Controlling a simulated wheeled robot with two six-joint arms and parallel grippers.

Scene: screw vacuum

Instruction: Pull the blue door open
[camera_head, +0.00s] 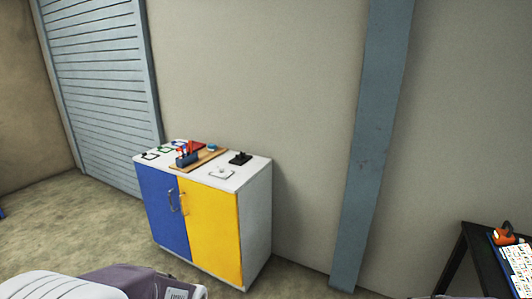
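The blue door (162,212) is the left door of a white cabinet (257,225) that stands against the wall. It looks shut. A metal handle (171,200) is on its right side, near the yellow door (212,232). The yellow door also looks shut and has its own handle (183,203) by the middle seam. Neither of my grippers is in view.
Small items and a wooden board (211,156) lie on the cabinet top. A black table (468,258) with an orange tool (503,233) is at the lower right. A blue-grey post (372,150) stands right of the cabinet. The floor (85,235) left of it is clear.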

